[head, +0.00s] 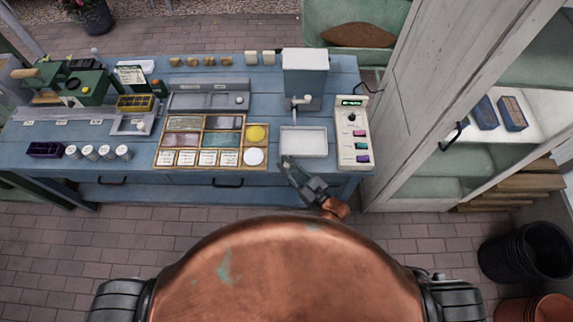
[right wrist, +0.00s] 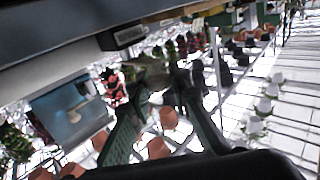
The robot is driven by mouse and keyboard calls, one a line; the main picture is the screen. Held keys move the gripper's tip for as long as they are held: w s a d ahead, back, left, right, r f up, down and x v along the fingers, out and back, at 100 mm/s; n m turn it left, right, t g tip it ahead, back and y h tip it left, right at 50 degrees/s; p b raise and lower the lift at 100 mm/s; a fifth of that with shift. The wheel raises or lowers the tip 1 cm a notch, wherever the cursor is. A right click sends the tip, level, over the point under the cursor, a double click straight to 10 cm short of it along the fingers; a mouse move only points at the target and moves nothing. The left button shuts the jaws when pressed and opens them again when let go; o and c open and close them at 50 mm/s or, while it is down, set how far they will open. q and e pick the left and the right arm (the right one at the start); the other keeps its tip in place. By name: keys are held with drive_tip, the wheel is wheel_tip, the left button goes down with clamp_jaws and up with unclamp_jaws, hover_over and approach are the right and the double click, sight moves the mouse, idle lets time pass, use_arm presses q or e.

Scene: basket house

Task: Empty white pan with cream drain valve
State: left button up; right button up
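A shallow white pan (head: 303,142) sits on the blue workbench below a grey box-shaped unit (head: 305,80). My left gripper is not in view.
A control panel (head: 352,133) with colored buttons stands right of the pan. A wooden sorting tray (head: 212,142) with yellow and white discs lies to its left. A white cabinet door (head: 425,90) stands open at right.

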drive_tip(key=o, duration=0.4)
drive_tip(key=v, duration=1.2)
idle(0.3)
